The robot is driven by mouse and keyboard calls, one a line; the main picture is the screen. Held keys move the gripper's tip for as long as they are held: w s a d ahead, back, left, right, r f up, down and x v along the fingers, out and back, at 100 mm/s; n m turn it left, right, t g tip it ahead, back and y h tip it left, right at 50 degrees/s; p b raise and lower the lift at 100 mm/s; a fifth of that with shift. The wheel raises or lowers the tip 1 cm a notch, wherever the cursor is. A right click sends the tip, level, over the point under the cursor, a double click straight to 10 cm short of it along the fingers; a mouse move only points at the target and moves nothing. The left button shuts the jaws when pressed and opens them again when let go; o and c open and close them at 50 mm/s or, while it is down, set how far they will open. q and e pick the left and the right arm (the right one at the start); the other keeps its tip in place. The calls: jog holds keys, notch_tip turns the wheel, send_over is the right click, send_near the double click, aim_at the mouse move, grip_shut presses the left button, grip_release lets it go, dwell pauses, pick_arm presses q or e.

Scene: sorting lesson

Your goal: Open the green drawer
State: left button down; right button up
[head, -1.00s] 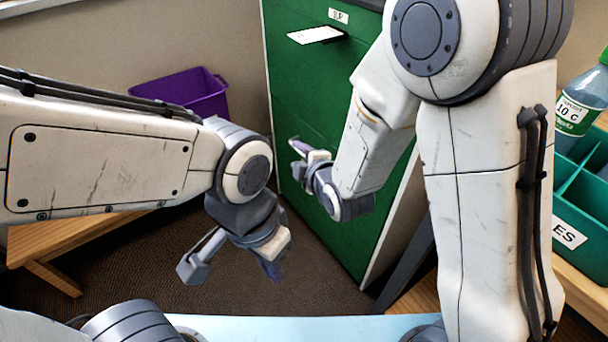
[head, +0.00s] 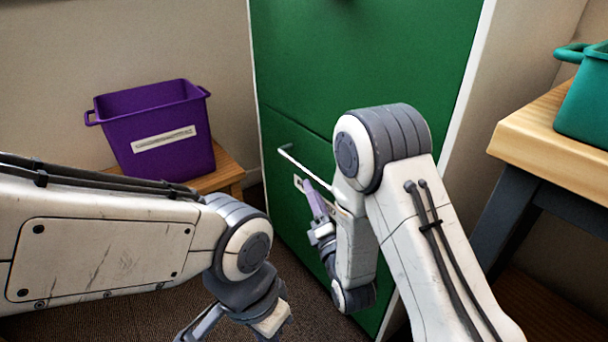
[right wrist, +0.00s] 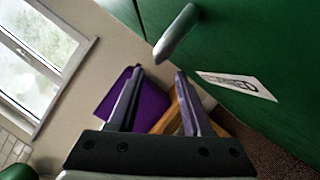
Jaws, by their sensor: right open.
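The green drawer (head: 300,143) is in a tall green cabinet with a pale edge, and its front looks closed. Its pale bar handle (head: 300,168) shows in the head view, partly hidden by my right arm. My right gripper (head: 309,192) is open and empty, just below the handle. In the right wrist view the handle (right wrist: 177,35) lies just beyond the spread fingertips (right wrist: 158,72), not between them. A white label (right wrist: 237,85) on the front is too blurred to read. My left gripper (head: 235,325) is at the bottom edge, its fingertips cut off.
A purple bin (head: 165,125) with a white label stands on a low wooden bench (head: 222,176) left of the cabinet. A wooden table (head: 548,130) with a teal container (head: 588,100) is at the right. Dark carpet shows in front of the cabinet.

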aim_at(303, 166)
jog(key=b+x, duration=0.2)
jog(key=x, duration=0.5)
jog(key=shift+w+a, duration=0.2)
jog(key=shift+a, duration=0.05)
jog(key=shift+w+a+r, duration=0.1)
jog(key=shift+w+r, duration=0.15)
jog(key=shift+w, duration=0.35)
grip_shut()
